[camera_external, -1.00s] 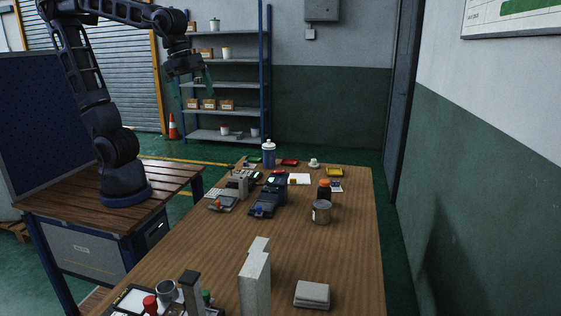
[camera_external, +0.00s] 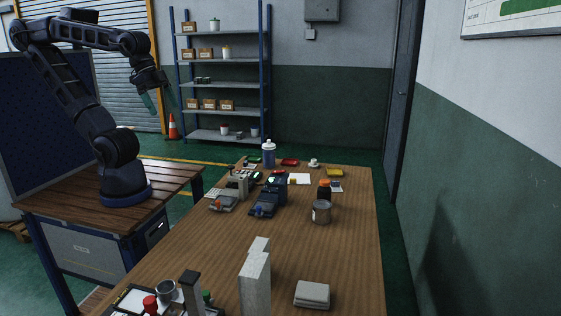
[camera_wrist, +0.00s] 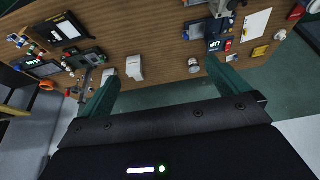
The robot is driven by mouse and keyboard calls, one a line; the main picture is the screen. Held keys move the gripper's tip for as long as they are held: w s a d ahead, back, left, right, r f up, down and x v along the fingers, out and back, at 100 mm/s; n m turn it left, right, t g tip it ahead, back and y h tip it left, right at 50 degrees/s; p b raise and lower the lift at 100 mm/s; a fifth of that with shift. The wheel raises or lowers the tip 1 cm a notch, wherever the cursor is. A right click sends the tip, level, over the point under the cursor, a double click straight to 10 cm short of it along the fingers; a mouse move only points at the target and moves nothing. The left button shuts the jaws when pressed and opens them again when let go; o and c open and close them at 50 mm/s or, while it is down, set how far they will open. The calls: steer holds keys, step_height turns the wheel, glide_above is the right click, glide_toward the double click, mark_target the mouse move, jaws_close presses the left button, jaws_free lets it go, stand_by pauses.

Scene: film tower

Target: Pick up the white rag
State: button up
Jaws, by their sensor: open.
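The white rag (camera_external: 312,294) is a folded, pale grey-white stack at the near right of the long wooden table in the external view. My gripper (camera_external: 158,99) hangs in the air left of and beyond the table, far from the rag. Its two teal fingers are spread with nothing between them. They also show in the wrist view, where my gripper (camera_wrist: 162,76) has the table edge beyond it.
Two pale upright blocks (camera_external: 254,283) stand left of the rag. A metal can (camera_external: 321,212), an orange-capped bottle (camera_external: 324,190) and a blue-and-white bottle (camera_external: 268,154) stand farther back. The table (camera_external: 352,255) is bare between can and rag.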

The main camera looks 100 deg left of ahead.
steer(key=shift+w, duration=0.1)
stand_by(0.3)
steer(key=n+g+h, duration=0.4)
steer(key=n, duration=1.5)
glide_above(313, 289)
steer(key=a, duration=0.4)
step_height(313, 289, down, 32)
steer(key=shift+s+x, duration=0.15)
steer(key=shift+x, duration=2.6)
steer(key=shift+s+x, duration=0.15)
steer(key=shift+x, duration=2.6)
steer(key=shift+h, duration=0.3)
steer(key=c, duration=0.8)
